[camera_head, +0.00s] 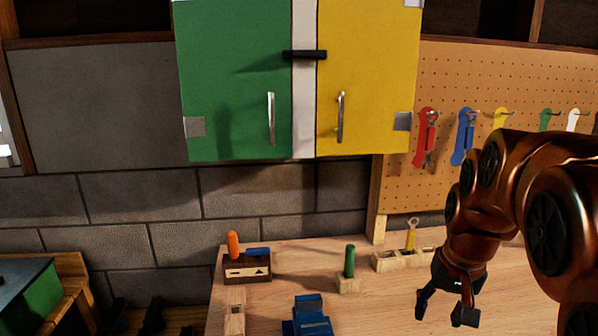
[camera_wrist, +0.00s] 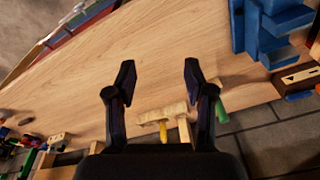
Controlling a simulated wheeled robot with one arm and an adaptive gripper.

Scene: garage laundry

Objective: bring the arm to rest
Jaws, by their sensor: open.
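My gripper (camera_head: 447,306) hangs from my copper-coloured arm above the right part of the wooden workbench (camera_head: 385,295). Its two dark fingers are apart with nothing between them, as the wrist view (camera_wrist: 150,88) also shows. Beyond the fingers in the wrist view lies bare bench top (camera_wrist: 150,60).
A green and yellow cabinet (camera_head: 235,80) hangs on the wall, doors shut. Tools hang on the pegboard (camera_head: 450,90) behind my arm. On the bench are a blue vise-like object (camera_head: 307,318), a green-handled item (camera_head: 349,262), a wooden holder (camera_head: 388,262) and a brown box (camera_head: 247,268).

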